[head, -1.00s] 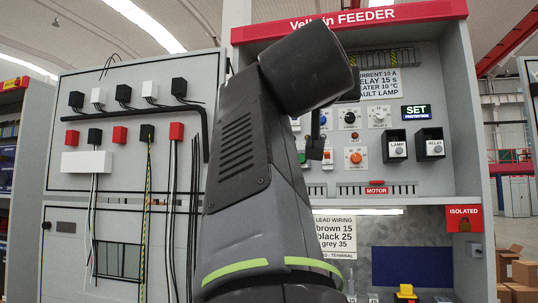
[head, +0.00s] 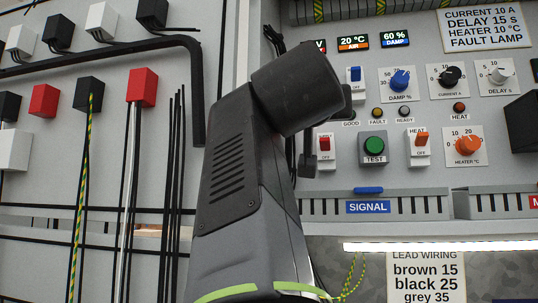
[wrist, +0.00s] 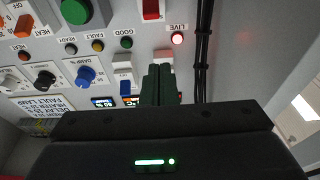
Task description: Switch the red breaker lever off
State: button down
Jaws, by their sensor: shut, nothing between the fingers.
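The red breaker lever (head: 325,144) sits on a white plate below the GOOD lamp in the head view, just right of my arm. Its red part is at the upper end of the plate. In the wrist view, where the panel appears upside down, the red lever (wrist: 151,10) is at the top edge. My gripper (wrist: 159,68) is shut and empty, its dark fingers pointing at the panel. The fingertips overlap a white switch plate (wrist: 165,57) near the lit LIVE lamp; I cannot tell whether they touch it. In the head view my arm hides the fingers.
A blue switch (head: 355,74), the green TEST button (head: 374,146) and an orange HEAT switch (head: 422,137) are nearby. Black cables (wrist: 203,45) run beside the LIVE lamp. The SIGNAL duct (head: 375,206) is below. A wired cabinet (head: 60,180) stands left.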

jog(key=shift+s, duration=0.1)
dwell(0.3)
notch_tip(320, 180, up, 2)
jog(key=r+p, duration=0.1)
jog(key=p, duration=0.3)
send_over(321, 139)
notch_tip(321, 139, down, 2)
jog(key=shift+f, duration=0.25)
jog(key=shift+s+a+f, duration=0.2)
jog(key=shift+s+f, duration=0.55)
jog(key=shift+f, duration=0.2)
